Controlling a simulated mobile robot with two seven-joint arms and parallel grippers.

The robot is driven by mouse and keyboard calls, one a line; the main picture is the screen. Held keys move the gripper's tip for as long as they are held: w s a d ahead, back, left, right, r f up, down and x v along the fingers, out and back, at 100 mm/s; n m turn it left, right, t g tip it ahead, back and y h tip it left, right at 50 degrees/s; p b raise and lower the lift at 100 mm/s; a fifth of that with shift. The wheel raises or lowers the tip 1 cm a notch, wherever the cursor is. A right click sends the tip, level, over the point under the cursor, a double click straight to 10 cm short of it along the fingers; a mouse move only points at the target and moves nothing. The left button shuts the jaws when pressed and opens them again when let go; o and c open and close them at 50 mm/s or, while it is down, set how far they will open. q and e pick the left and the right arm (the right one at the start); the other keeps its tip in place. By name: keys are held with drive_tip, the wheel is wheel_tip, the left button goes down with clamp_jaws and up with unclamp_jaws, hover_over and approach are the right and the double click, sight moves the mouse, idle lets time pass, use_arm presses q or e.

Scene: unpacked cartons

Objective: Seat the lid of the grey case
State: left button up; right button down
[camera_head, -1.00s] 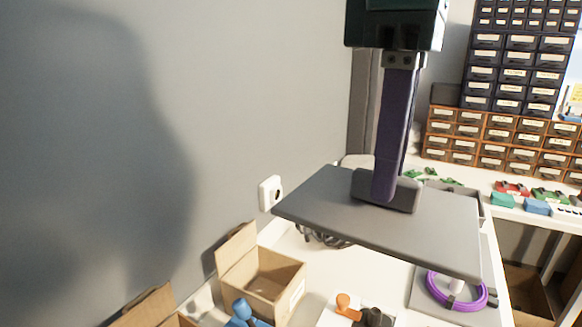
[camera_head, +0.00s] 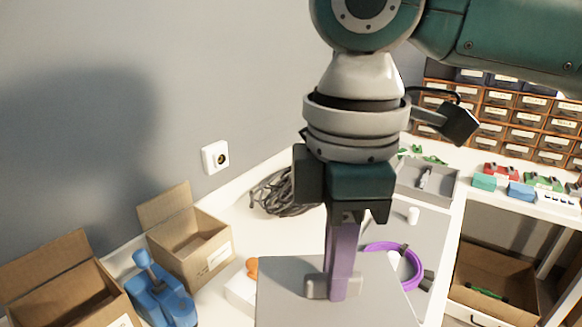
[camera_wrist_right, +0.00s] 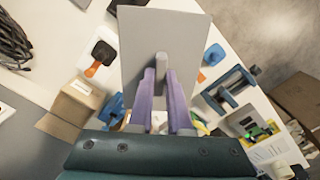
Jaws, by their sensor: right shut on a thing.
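My right gripper (camera_head: 338,284) has purple fingers and is shut on the upright grip of a flat grey lid (camera_head: 290,300). The lid is held over the white worktop, its near part cut off by the lower picture edge. In the right wrist view the lid (camera_wrist_right: 185,35) hangs beyond the fingertips (camera_wrist_right: 160,72) and hides what lies under it. An open grey box (camera_head: 408,185) with a small light item inside stands behind and to the right of the lid; I cannot tell whether it is the grey case. My left gripper is not in view.
Open cardboard boxes (camera_head: 215,262) and a blue tool (camera_head: 163,300) stand at left. A purple cable coil (camera_head: 412,262) lies right of the lid on a grey surface. Dark cables (camera_head: 280,195) lie by the wall. Drawer units (camera_head: 520,115) stand at back right.

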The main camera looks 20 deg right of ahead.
drive_tip(key=s+a+f+n+b, duration=0.1)
drive_tip(key=f+n+b, duration=0.2)
drive_tip(key=f+n, duration=0.2)
drive_tip(key=s+a+f+n+b, duration=0.2)
drive_tip(key=f+n, duration=0.3)
drive_tip(key=f, duration=0.6)
drive_tip(key=shift+n+b, duration=0.3)
drive_tip(key=shift+b, duration=0.2)
drive_tip(key=shift+s+a+f, duration=0.1)
drive_tip(key=shift+f, duration=0.1)
drive_tip(key=shift+f+b, duration=0.75)
drive_tip(key=shift+f, duration=0.25)
drive_tip(key=c, duration=0.8)
unclamp_jaws()
drive_tip(key=shift+r, duration=0.15)
wheel_tip(320, 180, up, 10)
drive_tip(key=shift+f+p, duration=0.1)
drive_tip(key=shift+p, duration=1.1)
